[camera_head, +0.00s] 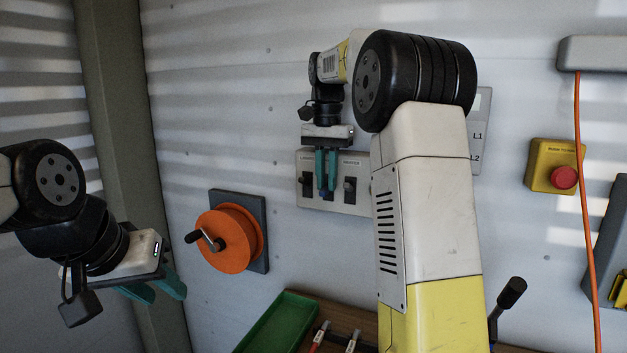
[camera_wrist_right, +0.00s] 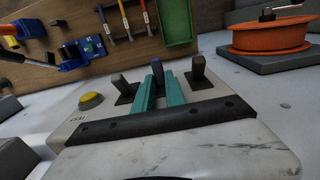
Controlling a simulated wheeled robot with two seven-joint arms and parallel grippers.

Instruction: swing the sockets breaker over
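A grey breaker panel (camera_head: 336,202) on the wall carries three levers. The left dark lever (camera_head: 306,184) and the right grey lever (camera_head: 349,187) flank a blue middle lever (camera_head: 327,196). The label above the middle lever is hidden by my right gripper (camera_head: 326,172), so I cannot read which one is sockets. In the right wrist view, the teal fingers (camera_wrist_right: 160,90) stand close on both sides of the blue lever (camera_wrist_right: 157,68) and appear shut on it. The other levers (camera_wrist_right: 122,85) (camera_wrist_right: 198,68) stand beside the fingers. My left gripper (camera_head: 157,286) is open and empty, away from the panel.
An orange reel (camera_head: 228,238) with a crank is on the wall left of the panel. A yellow box with a red button (camera_head: 564,178) and an orange cable (camera_head: 584,200) are on the right. A green tray (camera_head: 277,323) lies below. My right forearm hides part of the panel.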

